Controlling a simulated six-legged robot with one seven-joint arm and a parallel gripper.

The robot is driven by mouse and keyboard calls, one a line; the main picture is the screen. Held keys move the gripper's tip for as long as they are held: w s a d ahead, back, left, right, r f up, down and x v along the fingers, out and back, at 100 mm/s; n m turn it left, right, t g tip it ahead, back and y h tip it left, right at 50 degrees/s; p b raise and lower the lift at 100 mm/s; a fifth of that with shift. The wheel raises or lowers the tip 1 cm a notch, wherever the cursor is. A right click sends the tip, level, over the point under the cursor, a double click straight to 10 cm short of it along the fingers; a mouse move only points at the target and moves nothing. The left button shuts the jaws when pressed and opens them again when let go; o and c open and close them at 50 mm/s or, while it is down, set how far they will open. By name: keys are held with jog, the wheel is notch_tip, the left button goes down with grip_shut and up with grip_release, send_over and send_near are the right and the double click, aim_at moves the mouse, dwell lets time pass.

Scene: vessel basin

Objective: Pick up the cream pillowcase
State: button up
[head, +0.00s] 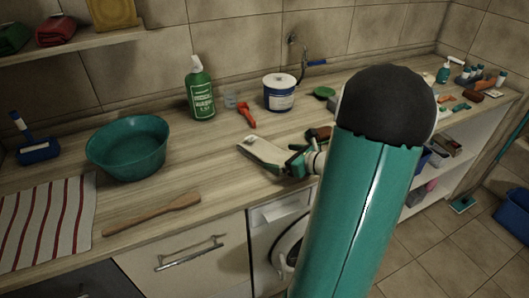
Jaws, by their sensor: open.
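A cream folded cloth, which looks like the pillowcase (262,153), lies on the wooden counter in the middle of the head view, left of my gripper. My gripper (290,162) is at the right end of the cloth, low over the counter near its front edge. Its jaws are open. I cannot tell whether a finger touches the cloth or whether cloth lies between the jaws. My green arm with its dark rounded joint hides the counter to the right of the gripper.
A teal basin (128,148), green bottle (200,92), red-handled tool (246,115) and white-and-blue tub (279,95) stand behind and left. A wooden stick (152,213) and striped towel (45,222) lie front left. A dark reddish item (319,133) lies behind the gripper.

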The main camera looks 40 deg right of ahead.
aim_at(275, 156)
jog(key=x, duration=0.3)
jog(key=shift+w+a+f, duration=0.15)
jog(key=shift+w+a, duration=0.1)
jog(key=shift+w, duration=0.05)
jog(key=shift+c, duration=0.2)
jog(key=c, duration=1.2)
jog(key=shift+o, duration=0.2)
